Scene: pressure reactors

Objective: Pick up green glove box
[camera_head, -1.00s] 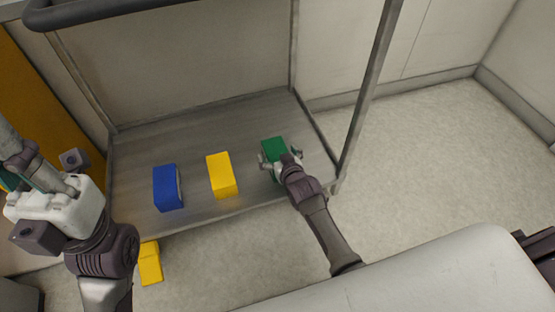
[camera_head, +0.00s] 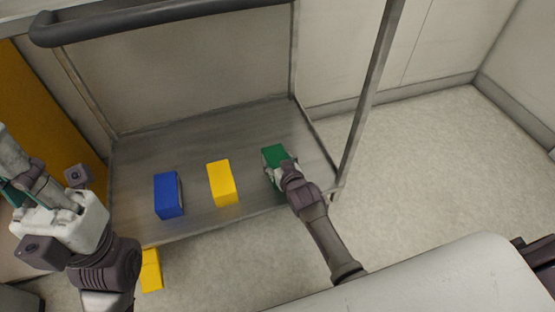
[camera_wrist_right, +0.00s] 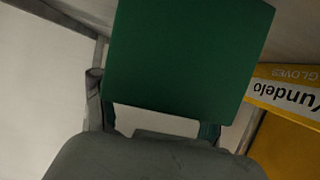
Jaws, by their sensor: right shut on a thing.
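The green glove box (camera_head: 273,154) is at the right end of the grey metal shelf, with my right gripper (camera_head: 278,168) on its near side. In the right wrist view the box (camera_wrist_right: 188,52) fills the upper middle, and the gripper's fingers (camera_wrist_right: 160,122) are at its lower edge, shut on it. Whether the box is clear of the shelf I cannot tell. My left gripper (camera_head: 28,190) is at the left edge, away from the boxes; its fingers are partly cut off and their state is unclear.
A yellow box (camera_head: 222,183) and a blue box (camera_head: 168,195) stand to the left on the shelf (camera_head: 245,125). Another yellow box (camera_head: 151,270) is lower, below the shelf's front edge. A metal post (camera_head: 370,90) rises at the shelf's right. A dark rail (camera_head: 150,18) crosses above. Floor at right is clear.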

